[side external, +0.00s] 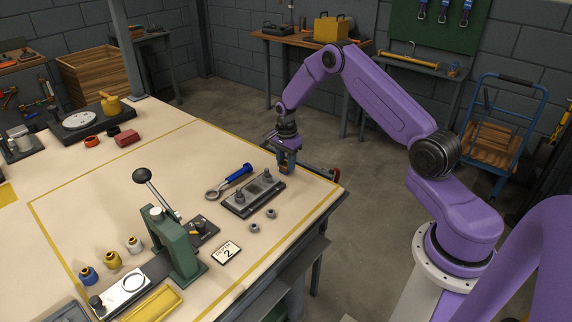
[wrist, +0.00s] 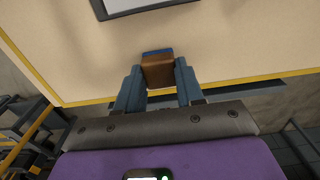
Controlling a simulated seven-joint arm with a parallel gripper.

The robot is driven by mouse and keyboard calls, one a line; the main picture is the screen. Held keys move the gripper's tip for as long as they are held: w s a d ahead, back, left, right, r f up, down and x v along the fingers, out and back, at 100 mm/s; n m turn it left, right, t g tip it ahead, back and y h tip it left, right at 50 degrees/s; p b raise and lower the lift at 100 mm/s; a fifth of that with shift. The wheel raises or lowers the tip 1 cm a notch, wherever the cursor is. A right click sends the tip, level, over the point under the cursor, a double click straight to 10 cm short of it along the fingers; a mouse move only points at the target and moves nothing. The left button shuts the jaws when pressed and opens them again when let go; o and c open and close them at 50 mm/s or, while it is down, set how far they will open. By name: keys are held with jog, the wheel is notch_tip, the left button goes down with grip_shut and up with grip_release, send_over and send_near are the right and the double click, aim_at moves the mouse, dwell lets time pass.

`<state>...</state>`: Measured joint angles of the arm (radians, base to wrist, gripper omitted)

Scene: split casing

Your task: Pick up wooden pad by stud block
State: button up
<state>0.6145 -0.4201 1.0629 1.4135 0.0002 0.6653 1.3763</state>
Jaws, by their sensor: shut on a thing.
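The wooden pad (wrist: 158,72) is brown with a blue strip along its far edge in the wrist view. My gripper (wrist: 158,84) is shut on it, with a blue-grey finger against each side. In the side view my gripper (side external: 286,161) points down near the table's back right edge, and the pad shows only as a small brown patch between the fingers. I cannot tell whether the pad touches the table. The stud block (side external: 252,195), a dark plate with two upright studs, lies just left of and in front of my gripper. A dark-edged corner of a plate shows at the top of the wrist view.
A blue-handled ring wrench (side external: 230,181) lies left of the stud block. A green lever press (side external: 170,240) stands at the front left, beside a card marked 2 (side external: 227,252). The table's right edge is close to my gripper.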

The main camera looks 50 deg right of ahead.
aim_at(286, 164)
jog(key=shift+r, duration=0.4)
notch_tip(286, 164, up, 2)
jog(key=shift+r, duration=0.1)
jog(key=s+a+r, duration=0.4)
jog(key=s+r, duration=0.5)
jog(key=s, duration=0.4)
jog(key=shift+s+r, duration=0.25)
jog(key=shift+r, duration=0.15)
jog(key=o, duration=0.4)
jog(key=c, duration=0.3)
